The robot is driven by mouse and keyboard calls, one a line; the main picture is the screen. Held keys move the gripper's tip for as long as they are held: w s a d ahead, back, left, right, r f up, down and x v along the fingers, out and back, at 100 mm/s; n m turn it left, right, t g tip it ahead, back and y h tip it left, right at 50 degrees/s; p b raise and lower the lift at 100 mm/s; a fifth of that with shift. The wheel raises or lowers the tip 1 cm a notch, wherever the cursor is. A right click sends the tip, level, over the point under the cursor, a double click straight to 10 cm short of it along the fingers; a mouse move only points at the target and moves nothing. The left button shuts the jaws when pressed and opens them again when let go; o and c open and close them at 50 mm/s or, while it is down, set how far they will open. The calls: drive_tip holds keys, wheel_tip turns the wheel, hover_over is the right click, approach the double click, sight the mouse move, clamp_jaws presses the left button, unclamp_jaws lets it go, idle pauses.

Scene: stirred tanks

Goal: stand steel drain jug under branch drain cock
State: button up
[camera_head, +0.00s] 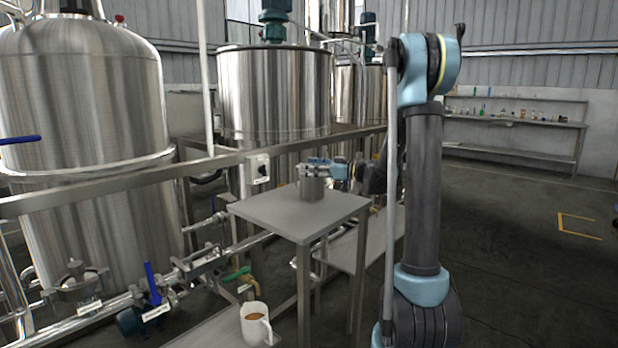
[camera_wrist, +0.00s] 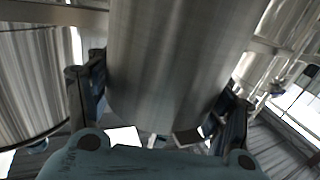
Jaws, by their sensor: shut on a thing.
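A steel jug (camera_head: 311,188) is at the small steel table (camera_head: 290,212) in the head view. I cannot tell whether its base touches the top. My gripper (camera_head: 322,168) is shut on the jug. In the wrist view the jug (camera_wrist: 175,60) fills the space between both fingers, its brushed wall close to the camera. A small cock with a green lever (camera_head: 238,274) sits low on the pipework left of the table. Another valve has a blue lever (camera_head: 152,284). Their labels are too small to read, so I cannot tell which is the branch drain cock.
A white jug (camera_head: 255,325) with brown liquid stands on a low shelf below the green lever. A rail (camera_head: 100,183) runs in front of the large steel tanks (camera_head: 85,95). Table legs stand right of the white jug. Open floor (camera_head: 530,215) lies to the right.

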wheel_tip(320, 180, up, 8)
idle(0.4)
